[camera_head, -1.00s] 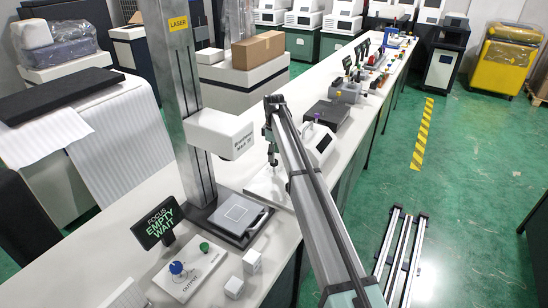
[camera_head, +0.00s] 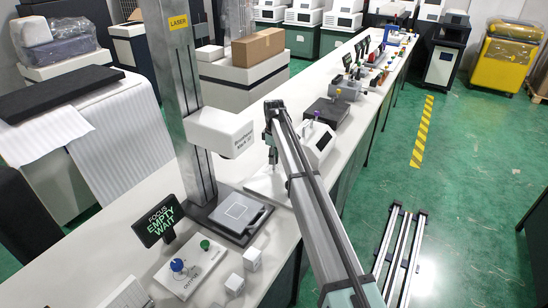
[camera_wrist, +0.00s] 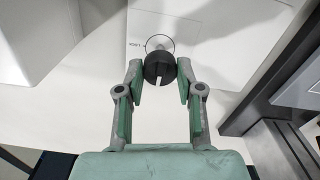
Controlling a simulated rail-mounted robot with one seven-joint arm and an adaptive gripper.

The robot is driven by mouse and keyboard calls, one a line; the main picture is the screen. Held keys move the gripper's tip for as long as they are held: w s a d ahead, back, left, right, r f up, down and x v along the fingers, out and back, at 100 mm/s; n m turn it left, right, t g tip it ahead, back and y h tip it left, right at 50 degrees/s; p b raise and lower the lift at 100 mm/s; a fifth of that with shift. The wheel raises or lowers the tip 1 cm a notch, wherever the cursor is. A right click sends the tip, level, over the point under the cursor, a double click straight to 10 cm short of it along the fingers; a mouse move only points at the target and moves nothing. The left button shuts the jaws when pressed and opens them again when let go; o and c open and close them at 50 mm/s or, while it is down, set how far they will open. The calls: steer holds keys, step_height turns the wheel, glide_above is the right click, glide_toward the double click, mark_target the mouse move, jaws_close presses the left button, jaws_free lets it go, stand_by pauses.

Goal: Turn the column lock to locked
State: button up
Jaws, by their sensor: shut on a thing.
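A black round knob (camera_wrist: 159,68) with a pale pointer mark shows in the wrist view, on a white panel (camera_wrist: 205,40). The pale mark points toward the bottom of the picture. A thin ring and a small label, too small to read surely, lie at the knob's far side. My gripper (camera_wrist: 160,70) has one fingertip on each side of the knob and is shut on it. In the head view my gripper (camera_head: 272,158) reaches down to the bench beside the laser column (camera_head: 182,95). The knob cannot be made out there.
A laser marker head (camera_head: 222,132) hangs over a dark plate (camera_head: 238,215) left of my gripper. A screen (camera_head: 161,220) reads "EMPTY WAIT". A white sloped box (camera_head: 318,142) stands to the right. A button panel (camera_head: 190,268) and small white cubes (camera_head: 252,258) are in front.

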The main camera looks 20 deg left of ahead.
steer(key=shift+m, duration=0.3)
steer(key=m, duration=0.3)
steer(key=shift+m+b, duration=0.3)
steer(key=shift+b, duration=0.1)
steer(key=m, duration=0.4)
steer(key=shift+f+m, duration=0.1)
steer(key=shift+m, duration=0.2)
steer(key=m+b, duration=0.1)
steer(key=m, duration=0.3)
steer(key=shift+m, duration=2.5)
steer(key=o, duration=1.1)
steer(key=shift+o, duration=0.2)
steer(key=shift+r, duration=0.2)
